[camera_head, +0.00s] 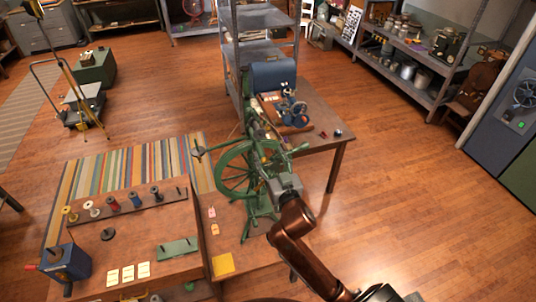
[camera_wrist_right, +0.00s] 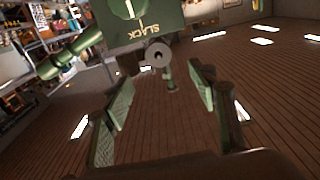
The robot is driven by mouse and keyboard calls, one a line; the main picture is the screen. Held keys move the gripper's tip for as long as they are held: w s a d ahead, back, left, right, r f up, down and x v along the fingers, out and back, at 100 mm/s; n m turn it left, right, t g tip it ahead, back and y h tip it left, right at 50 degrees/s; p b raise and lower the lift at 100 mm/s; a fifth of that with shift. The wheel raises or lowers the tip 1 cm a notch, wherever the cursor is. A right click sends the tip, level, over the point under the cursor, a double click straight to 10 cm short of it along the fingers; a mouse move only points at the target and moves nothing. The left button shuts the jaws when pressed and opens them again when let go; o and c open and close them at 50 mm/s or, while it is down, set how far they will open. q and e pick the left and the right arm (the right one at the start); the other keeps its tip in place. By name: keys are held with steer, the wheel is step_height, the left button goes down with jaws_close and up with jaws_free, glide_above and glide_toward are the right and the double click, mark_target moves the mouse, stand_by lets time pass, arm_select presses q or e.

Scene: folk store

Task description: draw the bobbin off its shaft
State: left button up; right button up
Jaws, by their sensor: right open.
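The green spinning wheel (camera_head: 237,170) stands on the wooden table in the middle of the head view. My right gripper (camera_head: 268,165) is at its upper right side, with the arm coming up from below. In the right wrist view the right gripper (camera_wrist_right: 160,82) is open and empty, its green-padded fingers spread. A grey round end with a dark hole (camera_wrist_right: 158,54), seemingly the bobbin or its shaft end, faces the gap from just beyond the fingertips, below a green panel marked SLACK (camera_wrist_right: 143,22). The bobbin's length is hidden behind that end. My left gripper is out of view.
A spool rack (camera_head: 125,207) with several coloured spools stands on the left table, near a dark blue box (camera_head: 66,263) and a green block (camera_head: 178,248). A yellow square (camera_head: 223,264) lies by the wheel. Behind it are a blue machine (camera_head: 273,75) and grey shelving. Open floor lies to the right.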

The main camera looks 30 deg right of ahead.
mark_target(260, 135)
steer(key=shift+b+x, duration=0.5)
steer(key=shift+x, duration=4.85)
steer(key=shift+c, duration=0.3)
steer(key=c, duration=0.8)
steer(key=shift+p+v, duration=0.95)
steer(key=shift+v, duration=2.1)
steer(key=shift+p+v, duration=0.6)
steer(key=shift+v, duration=2.65)
